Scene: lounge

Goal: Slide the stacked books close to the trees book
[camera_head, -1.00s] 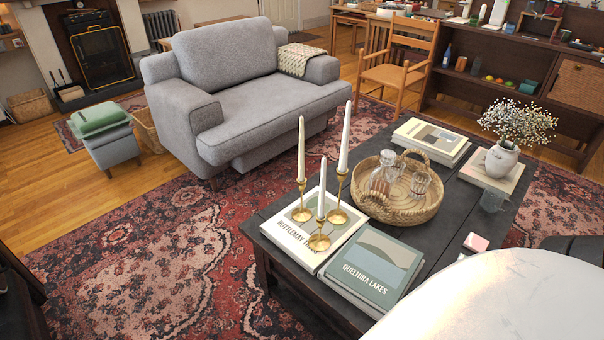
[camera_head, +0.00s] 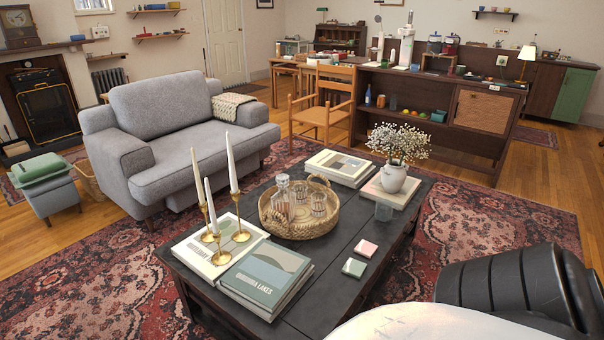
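A stack of books topped by the grey-green Quelhira Lakes book (camera_head: 265,276) lies at the near edge of the dark coffee table (camera_head: 342,236). Just left of it lies a pale book (camera_head: 193,256) whose title is only partly readable, with three brass candlesticks (camera_head: 241,235) holding white candles on it. The two sit side by side, nearly or just touching. Another book stack (camera_head: 337,166) with a pale cover lies at the far side of the table. I cannot read which cover says trees. Neither of my grippers is in view.
A wicker tray (camera_head: 275,230) with a decanter and glasses stands behind the near books. A white flower vase (camera_head: 393,179) sits on a book at the table's right. Two coasters (camera_head: 354,268) lie nearby. A white rounded surface (camera_head: 430,325) and a dark ribbed shape (camera_head: 505,285) fill the lower right.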

